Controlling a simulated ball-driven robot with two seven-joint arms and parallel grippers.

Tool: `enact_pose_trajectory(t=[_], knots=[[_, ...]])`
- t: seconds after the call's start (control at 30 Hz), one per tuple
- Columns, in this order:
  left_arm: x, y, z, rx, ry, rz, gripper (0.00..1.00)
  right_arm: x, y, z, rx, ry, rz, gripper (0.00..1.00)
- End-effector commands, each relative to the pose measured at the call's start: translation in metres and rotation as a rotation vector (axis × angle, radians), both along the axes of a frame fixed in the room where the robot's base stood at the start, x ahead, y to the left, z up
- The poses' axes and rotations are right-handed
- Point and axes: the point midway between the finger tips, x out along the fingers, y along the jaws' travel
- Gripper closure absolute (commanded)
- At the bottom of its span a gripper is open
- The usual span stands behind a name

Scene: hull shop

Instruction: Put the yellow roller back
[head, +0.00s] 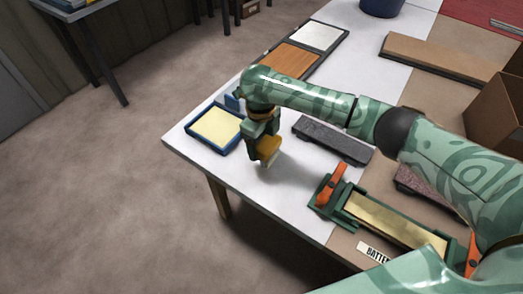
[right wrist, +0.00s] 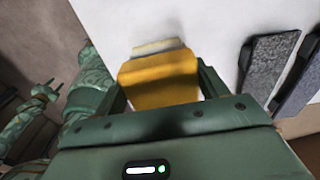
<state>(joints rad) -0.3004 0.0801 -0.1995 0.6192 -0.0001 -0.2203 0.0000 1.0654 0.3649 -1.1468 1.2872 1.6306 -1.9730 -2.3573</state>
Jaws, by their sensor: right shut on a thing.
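My right gripper (head: 264,137) is shut on the yellow roller (head: 268,150) and holds it at the table's left side, with the roller hanging below the jaws. The right wrist view shows the roller (right wrist: 160,80) as an orange-yellow block between the fingers, with a pale strip (right wrist: 158,46) at its far end. I cannot tell whether it touches the white table top. A blue tray (head: 234,146) with a pale yellow pad lies just left of the gripper.
A dark grey block (head: 333,139) lies right of the gripper. A green fixture (head: 385,231) with an orange lever (head: 331,184) and a brass-coloured bar is nearer. Framed wood and white panels (head: 318,36) lie behind. A cardboard box (head: 497,110) stands at the right.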

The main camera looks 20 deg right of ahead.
Motion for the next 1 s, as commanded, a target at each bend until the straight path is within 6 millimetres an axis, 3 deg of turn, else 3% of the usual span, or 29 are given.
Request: enact_pose_trajectory(t=[0.13,0.3,0.7,0.73,0.8,1.0], knots=[[-0.003,0.000,-0.009,0.000,0.007,0.000,0.64,0.008,-0.002,-0.011,0.001,0.000,-0.002,0.88],[-0.007,0.000,-0.021,-0.001,0.017,0.000,0.64,0.009,-0.003,-0.040,0.000,0.001,-0.001,0.88],[-0.007,0.000,-0.022,-0.001,0.017,-0.001,0.64,0.009,-0.003,-0.043,0.000,-0.002,0.000,0.88],[-0.007,0.000,-0.021,-0.001,0.016,-0.001,0.64,0.009,-0.003,-0.043,0.000,-0.002,0.000,0.22],[-0.007,0.000,-0.021,-0.001,0.016,-0.001,0.64,0.009,-0.003,-0.043,0.000,-0.003,0.000,0.06],[-0.007,0.000,-0.021,-0.001,0.016,-0.001,0.64,0.009,-0.003,-0.043,0.000,-0.003,0.000,0.06]])
